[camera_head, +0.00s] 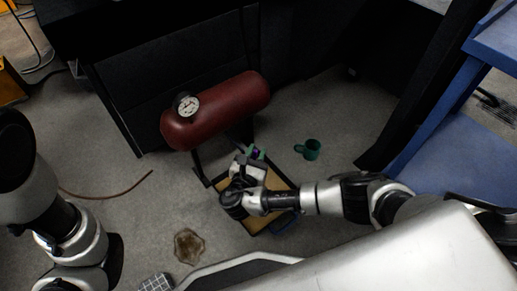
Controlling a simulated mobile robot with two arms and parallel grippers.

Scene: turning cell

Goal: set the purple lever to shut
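The purple lever (256,152) shows only as a small purple patch beside the red tank's stand, between small green parts. My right gripper (254,157) is right at it, its arm coming in from the right. The hand covers most of what lies around the lever, so its angle cannot be read. I cannot tell whether the fingers are closed on the lever or only around it. My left arm stands at the left edge; its gripper is not in view.
A red tank (222,108) with a round gauge (188,105) lies behind the hand. A tan-bottomed tray (276,181) is beneath the hand. A green mug (312,150) stands to the right. A brown stain (189,246) and a thin hose (108,196) are on the floor.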

